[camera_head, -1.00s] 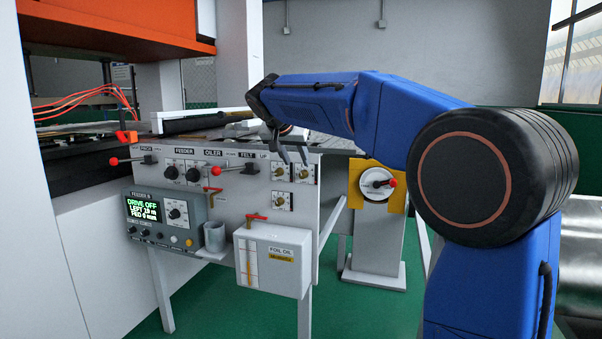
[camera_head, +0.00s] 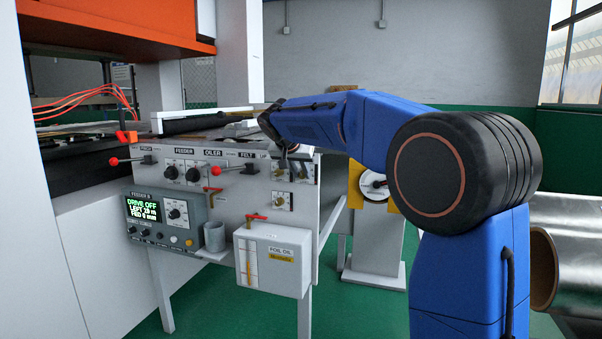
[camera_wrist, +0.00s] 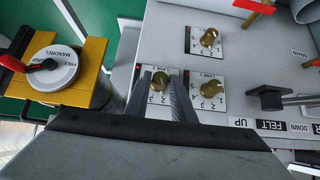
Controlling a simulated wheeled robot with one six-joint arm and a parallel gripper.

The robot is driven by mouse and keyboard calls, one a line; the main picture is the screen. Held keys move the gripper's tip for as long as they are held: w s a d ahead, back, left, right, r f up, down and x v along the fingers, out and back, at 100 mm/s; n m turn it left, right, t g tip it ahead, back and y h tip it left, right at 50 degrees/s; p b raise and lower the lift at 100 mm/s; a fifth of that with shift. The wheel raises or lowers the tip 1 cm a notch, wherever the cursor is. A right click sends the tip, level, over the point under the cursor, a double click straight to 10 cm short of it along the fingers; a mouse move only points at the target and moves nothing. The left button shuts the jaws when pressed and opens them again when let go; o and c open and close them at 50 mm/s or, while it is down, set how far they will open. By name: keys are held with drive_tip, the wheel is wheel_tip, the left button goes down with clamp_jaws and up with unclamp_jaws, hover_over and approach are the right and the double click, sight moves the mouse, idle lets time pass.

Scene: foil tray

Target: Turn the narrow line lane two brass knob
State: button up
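Three brass knobs on white scale plates sit on the grey machine panel; their lane labels are too small to read surely. In the wrist view, one brass knob (camera_wrist: 159,82) lies between the fingers of my gripper (camera_wrist: 161,84). A second brass knob (camera_wrist: 210,88) is to its right and a third (camera_wrist: 209,38) is above that one. The fingers are spread on either side of the first knob, with no clear contact. In the head view, my gripper (camera_head: 290,166) is at the upper knobs and partly hides them; the lower knob (camera_head: 281,201) is clear.
A yellow bracket with a round white dial and red-tipped lever (camera_wrist: 52,66) stands beside the panel. A black lever (camera_wrist: 275,98) is on the panel to the right. The foil oil box (camera_head: 272,262) with a red handle sits below.

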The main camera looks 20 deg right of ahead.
clamp_jaws()
drive_tip(key=shift+w+a+f+n+g+h, duration=0.1)
drive_tip(key=shift+w+a+n+g+h, duration=0.1)
drive_tip(key=shift+n+g+h, duration=0.3)
drive_tip(key=shift+w+a+n+g+h, duration=0.1)
drive_tip(key=shift+a+n+g+h, duration=0.15)
drive_tip(key=shift+h, duration=0.45)
drive_tip(key=h, duration=0.1)
drive_tip(key=n+g+h, duration=0.1)
drive_tip(key=shift+w+f+n+g+h, duration=0.1)
drive_tip(key=shift+n+g+h, duration=0.15)
drive_tip(key=shift+h, duration=0.05)
drive_tip(key=h, duration=0.1)
drive_tip(key=n+h, duration=0.1)
drive_tip(key=n+g+h, duration=0.1)
drive_tip(key=shift+w+a+f, duration=0.1)
drive_tip(key=shift+a+f, duration=0.15)
drive_tip(key=shift+f, duration=0.05)
drive_tip(key=shift+f+n+h, duration=0.25)
drive_tip(key=shift+n+h, duration=1.05)
drive_tip(key=shift+h, duration=0.2)
drive_tip(key=shift+g, duration=0.3)
